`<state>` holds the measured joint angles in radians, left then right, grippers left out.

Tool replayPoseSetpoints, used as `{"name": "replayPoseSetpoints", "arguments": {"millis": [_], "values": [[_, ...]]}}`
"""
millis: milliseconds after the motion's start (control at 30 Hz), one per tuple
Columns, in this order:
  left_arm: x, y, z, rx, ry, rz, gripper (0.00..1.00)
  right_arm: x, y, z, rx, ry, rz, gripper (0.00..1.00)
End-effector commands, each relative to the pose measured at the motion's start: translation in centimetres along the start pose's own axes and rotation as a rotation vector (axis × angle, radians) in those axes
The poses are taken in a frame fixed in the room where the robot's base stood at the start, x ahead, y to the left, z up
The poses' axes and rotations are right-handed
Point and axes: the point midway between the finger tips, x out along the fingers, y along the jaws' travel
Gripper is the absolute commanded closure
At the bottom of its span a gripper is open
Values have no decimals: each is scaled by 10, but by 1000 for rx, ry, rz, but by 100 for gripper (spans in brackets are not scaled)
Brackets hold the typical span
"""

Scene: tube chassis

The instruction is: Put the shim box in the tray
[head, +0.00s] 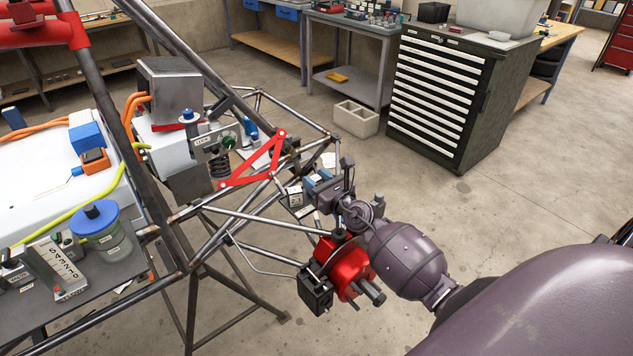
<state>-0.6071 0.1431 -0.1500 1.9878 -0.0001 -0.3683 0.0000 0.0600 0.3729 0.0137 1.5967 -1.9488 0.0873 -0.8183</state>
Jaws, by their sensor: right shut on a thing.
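My right gripper (306,191) reaches in from the lower right, among the thin tubes of the chassis (245,221). Its jaws are shut on a small pale box (295,197) with dark print, which looks like the shim box. The print is too small to read, and the fingers hide part of the box. A dark grey tray-like surface (146,271) at the lower left carries a blue-lidded jar (98,226) and several small parts. I cannot tell for sure that it is the tray. My left gripper is not in view.
Chassis tubes cross between the gripper and the tray-like surface. A tool cabinet (455,95) and a concrete block (355,119) stand behind. The floor at right is clear.

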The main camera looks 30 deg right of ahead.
Motion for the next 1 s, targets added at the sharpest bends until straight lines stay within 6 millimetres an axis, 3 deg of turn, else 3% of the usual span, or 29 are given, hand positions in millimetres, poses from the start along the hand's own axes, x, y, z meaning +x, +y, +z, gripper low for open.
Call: {"name": "replayPoseSetpoints", "arguments": {"millis": [133, 167, 233, 600, 1000], "values": [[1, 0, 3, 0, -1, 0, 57, 0, 0, -4, 0, 1, 0, 84], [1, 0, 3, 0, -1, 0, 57, 0, 0, -4, 0, 1, 0, 57], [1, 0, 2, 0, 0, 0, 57, 0, 0, -3, 0, 0, 0, 50], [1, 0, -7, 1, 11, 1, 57, 0, 0, 2, 1, -1, 0, 50], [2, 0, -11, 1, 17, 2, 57, -66, 0, -1, 1, 3, 0, 50]]}}
